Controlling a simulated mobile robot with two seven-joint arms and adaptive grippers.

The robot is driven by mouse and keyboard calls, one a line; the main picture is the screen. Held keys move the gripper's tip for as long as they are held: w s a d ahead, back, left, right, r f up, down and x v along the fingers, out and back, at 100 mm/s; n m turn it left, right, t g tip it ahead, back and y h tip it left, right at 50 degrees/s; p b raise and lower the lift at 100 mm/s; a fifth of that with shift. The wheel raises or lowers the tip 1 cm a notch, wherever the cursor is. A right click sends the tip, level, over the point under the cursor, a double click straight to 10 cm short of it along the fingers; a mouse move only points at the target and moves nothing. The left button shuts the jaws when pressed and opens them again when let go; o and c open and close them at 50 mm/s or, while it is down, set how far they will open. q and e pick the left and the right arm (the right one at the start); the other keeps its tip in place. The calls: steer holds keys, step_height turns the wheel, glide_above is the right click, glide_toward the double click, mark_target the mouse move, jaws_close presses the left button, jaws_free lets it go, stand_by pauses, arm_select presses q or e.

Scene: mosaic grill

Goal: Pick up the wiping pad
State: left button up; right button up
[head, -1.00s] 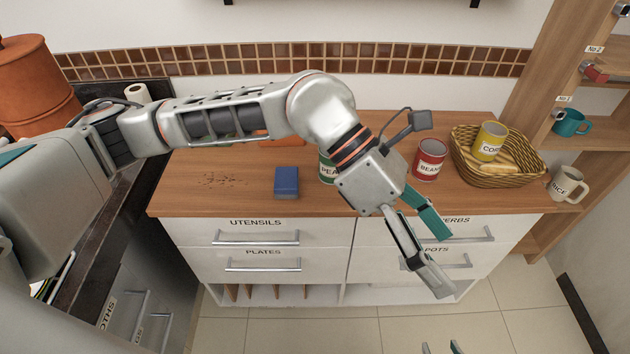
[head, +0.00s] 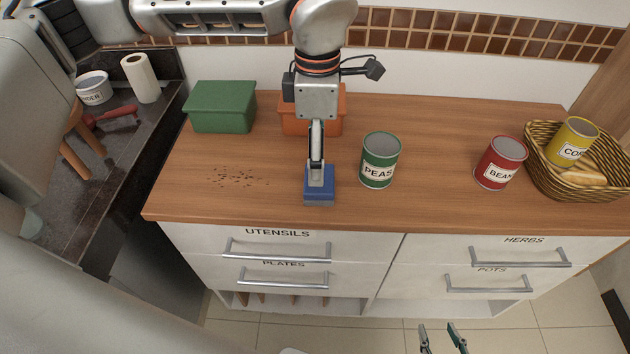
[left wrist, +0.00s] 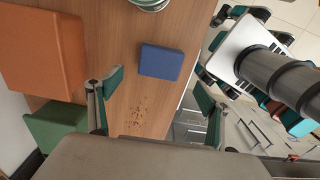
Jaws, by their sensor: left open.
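The wiping pad, a blue block (head: 319,198), lies on the wooden counter near its front edge. It also shows whole in the left wrist view (left wrist: 162,62), ahead of the gap between the fingers. My left gripper (head: 316,180) points down over the pad in the head view, seen edge-on, and covers part of it. In the left wrist view its fingers (left wrist: 159,82) are spread and nothing is between them. I cannot tell the exact height above the pad. My right gripper (head: 441,338) is low at the bottom of the head view, its fingers apart and empty.
A green PEAS can (head: 380,160) stands just right of the pad. Orange (head: 335,115) and green (head: 221,106) boxes stand behind. Dark crumbs (head: 240,178) lie to the left. A red BEANS can (head: 500,163) and a basket (head: 590,186) stand farther right.

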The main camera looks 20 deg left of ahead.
arm_select(q)
steer(key=f, duration=0.8)
steer(key=shift+w+d, duration=0.1)
steer(key=shift+d, duration=0.15)
steer(key=c, duration=1.2)
